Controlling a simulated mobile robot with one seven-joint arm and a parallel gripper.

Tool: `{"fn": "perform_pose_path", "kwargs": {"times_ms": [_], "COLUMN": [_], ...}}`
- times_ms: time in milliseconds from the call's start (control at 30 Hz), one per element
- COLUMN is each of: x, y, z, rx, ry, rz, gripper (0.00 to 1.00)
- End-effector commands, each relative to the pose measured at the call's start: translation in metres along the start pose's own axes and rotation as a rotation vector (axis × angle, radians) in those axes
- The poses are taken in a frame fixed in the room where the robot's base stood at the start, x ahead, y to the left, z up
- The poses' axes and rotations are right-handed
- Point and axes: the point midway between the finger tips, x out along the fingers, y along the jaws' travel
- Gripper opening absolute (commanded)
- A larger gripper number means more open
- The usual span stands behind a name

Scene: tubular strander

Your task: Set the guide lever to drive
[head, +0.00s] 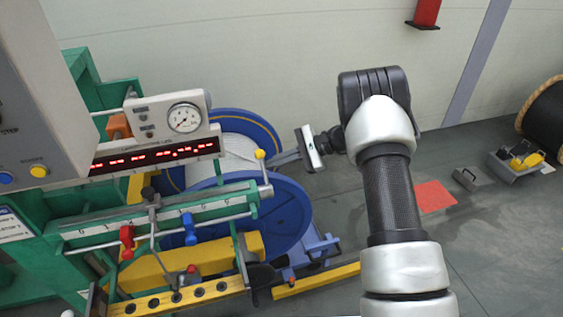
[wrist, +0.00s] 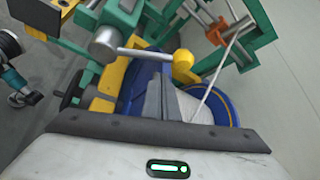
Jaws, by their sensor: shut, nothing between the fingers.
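A lever with a yellow ball knob (head: 260,155), which looks like the guide lever, stands nearly upright at the right end of the green traverse rail. Its short rod rises from a grey round hub (head: 265,190). In the wrist view the yellow knob (wrist: 184,66) is just beyond and right of my fingertips, with its rod running left to the grey hub (wrist: 105,43). My gripper (head: 274,161) is shut and empty, pointing left toward the knob with a small apparent gap. In the wrist view my closed fingers (wrist: 160,84) show at the centre. I cannot read any drive marking.
A blue reel (head: 285,215) with pale wire stands behind the lever. The green scaled rail (head: 100,232) carries red (head: 127,238) and blue (head: 190,232) clamps. A gauge (head: 184,118) and red display (head: 160,153) are above left.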

Motion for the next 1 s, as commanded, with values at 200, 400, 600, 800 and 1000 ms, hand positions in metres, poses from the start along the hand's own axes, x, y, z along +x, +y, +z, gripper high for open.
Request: {"fn": "perform_pose_path", "kwargs": {"times_ms": [200, 400, 600, 800, 1000], "x": [-0.005, -0.006, -0.006, -0.007, -0.009], "y": [0.000, 0.001, 0.001, 0.001, 0.001], "z": [0.017, 0.018, 0.018, 0.019, 0.023], "rx": [0.002, 0.002, 0.000, -0.029, -0.069], "ry": [-0.001, -0.001, -0.001, -0.002, -0.002], "rz": [0.001, 0.001, 0.000, -0.018, -0.041], "gripper": [0.00, 0.00, 0.00, 0.00, 0.00]}}
